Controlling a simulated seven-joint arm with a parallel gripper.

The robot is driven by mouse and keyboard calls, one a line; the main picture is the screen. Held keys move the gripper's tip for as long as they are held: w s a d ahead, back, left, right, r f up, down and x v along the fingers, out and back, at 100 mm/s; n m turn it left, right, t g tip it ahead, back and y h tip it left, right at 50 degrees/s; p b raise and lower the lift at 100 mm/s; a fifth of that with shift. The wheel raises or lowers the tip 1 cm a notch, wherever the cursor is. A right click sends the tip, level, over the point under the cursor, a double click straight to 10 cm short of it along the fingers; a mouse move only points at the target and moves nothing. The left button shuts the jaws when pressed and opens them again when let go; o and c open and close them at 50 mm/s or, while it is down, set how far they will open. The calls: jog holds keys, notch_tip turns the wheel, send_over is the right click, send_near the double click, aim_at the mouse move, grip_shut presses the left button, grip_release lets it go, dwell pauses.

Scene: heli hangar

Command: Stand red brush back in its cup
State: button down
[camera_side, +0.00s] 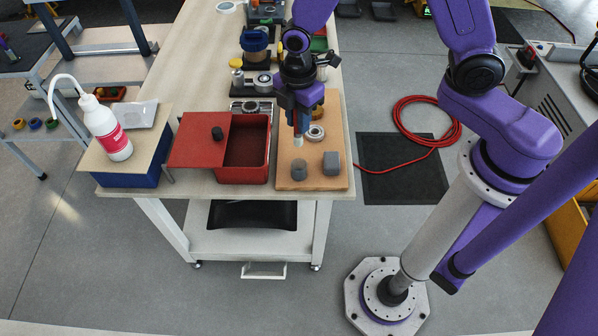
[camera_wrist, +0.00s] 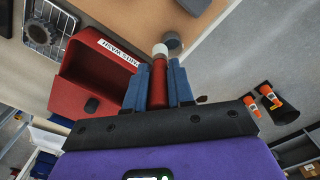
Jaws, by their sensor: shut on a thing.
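My gripper (camera_side: 299,124) is above the wooden board (camera_side: 284,182) on the bench, pointing down. In the wrist view its blue fingers (camera_wrist: 158,88) are shut on the red brush (camera_wrist: 158,84), with the brush between them. The brush's pale tip (camera_side: 298,141) sticks out below the fingers, roughly upright in the side view. A dark grey round piece (camera_side: 299,170), possibly the cup, stands on the board just in front of the brush tip. A grey round piece also shows beyond the tip in the wrist view (camera_wrist: 174,41). I cannot see inside it.
A grey block (camera_side: 331,163) and a metal ring (camera_side: 316,132) are on the board. A red wash bin (camera_side: 268,150) with its red lid (camera_side: 200,141) slid aside stands to the left. A white bottle (camera_side: 108,130) is further left. Dark-based fixtures stand behind.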

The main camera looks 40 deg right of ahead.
jog(key=shift+s+a+f+n, duration=0.35)
jog(key=shift+f+n, duration=0.15)
jog(key=shift+f, duration=0.85)
jog(key=shift+s+a+f+n, duration=0.3)
jog(key=shift+f+n, duration=0.2)
jog(key=shift+f, duration=0.85)
jog(key=shift+s+a+f+n, duration=0.35)
jog(key=shift+f+n, duration=0.15)
jog(key=shift+f, duration=0.85)
jog(key=shift+d, duration=0.1)
jog(key=c, duration=1)
grip_release()
jog(key=shift+f, duration=0.15)
notch_tip(320, 180, up, 12)
jog(key=shift+r, duration=0.2)
